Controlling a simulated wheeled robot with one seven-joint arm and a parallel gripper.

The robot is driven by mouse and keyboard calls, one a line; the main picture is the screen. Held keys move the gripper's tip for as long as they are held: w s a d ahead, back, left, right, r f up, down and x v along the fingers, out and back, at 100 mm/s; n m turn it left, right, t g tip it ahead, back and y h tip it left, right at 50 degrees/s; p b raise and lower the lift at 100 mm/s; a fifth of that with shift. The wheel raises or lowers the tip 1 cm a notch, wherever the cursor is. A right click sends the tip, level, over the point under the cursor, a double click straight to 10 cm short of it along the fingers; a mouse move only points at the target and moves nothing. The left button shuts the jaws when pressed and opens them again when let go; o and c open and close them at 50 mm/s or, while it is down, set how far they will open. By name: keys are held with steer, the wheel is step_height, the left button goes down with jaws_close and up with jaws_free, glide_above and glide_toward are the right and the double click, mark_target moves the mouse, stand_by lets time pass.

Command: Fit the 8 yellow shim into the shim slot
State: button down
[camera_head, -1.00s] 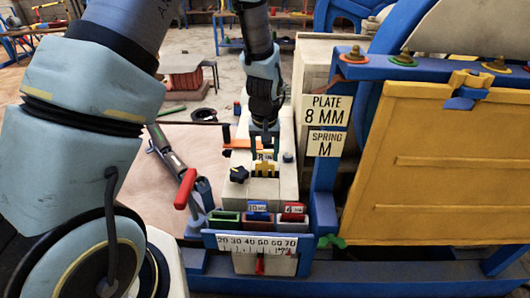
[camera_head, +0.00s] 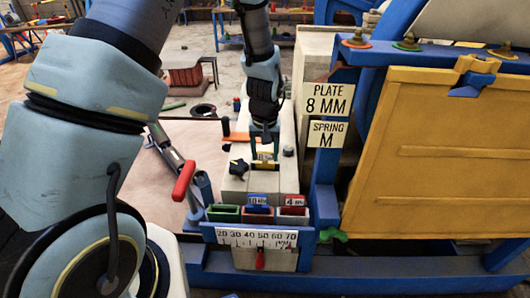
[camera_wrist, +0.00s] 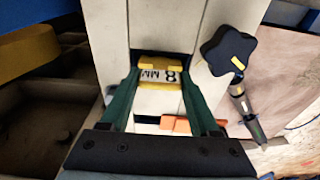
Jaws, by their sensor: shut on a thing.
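The yellow shim (camera_wrist: 158,72), marked 8 MM, is between the green fingers of my gripper (camera_wrist: 160,88) in the wrist view. My gripper is shut on it. In the head view my gripper (camera_head: 265,148) points down over the beige block, and only a narrow yellow strip of the shim (camera_head: 265,165) shows below the fingers. In the wrist view the shim lies at the shim slot (camera_wrist: 165,25), a channel between two beige side walls. Its lower part is hidden, so I cannot tell how deep it sits.
A black star knob (camera_head: 238,169) stands close left of the shim. Three small bins stand in front: green (camera_head: 224,213), a middle one with a blue 10 MM shim (camera_head: 258,200), and red (camera_head: 293,213). A PLATE 8 MM sign (camera_head: 327,99) and blue frame stand right.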

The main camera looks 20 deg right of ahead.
steer(key=shift+f+b, duration=0.6)
steer(key=shift+f, duration=0.45)
steer(key=shift+c, duration=0.2)
jaws_free()
steer(key=shift+r, duration=0.1)
step_height(320, 180, up, 11)
steer(key=s, duration=0.1)
steer(key=shift+a+f+b, duration=0.2)
steer(key=shift+a+b, duration=0.05)
steer(key=shift+b, duration=0.15)
steer(key=shift+a, duration=0.1)
steer(key=s+a+r+n+p, duration=0.1)
steer(key=a+r, duration=0.2)
steer(key=a, duration=0.6)
steer(key=s+a+r+n+p, duration=0.1)
steer(key=a+r, duration=0.2)
steer(key=a, duration=0.7)
steer(key=s+a+r+n+p, duration=0.1)
steer(key=a+r+p, duration=0.1)
steer(key=a, duration=0.8)
steer(key=shift+a+r+n, duration=0.25)
steer(key=shift+r+n, duration=0.15)
steer(key=shift+r, duration=0.3)
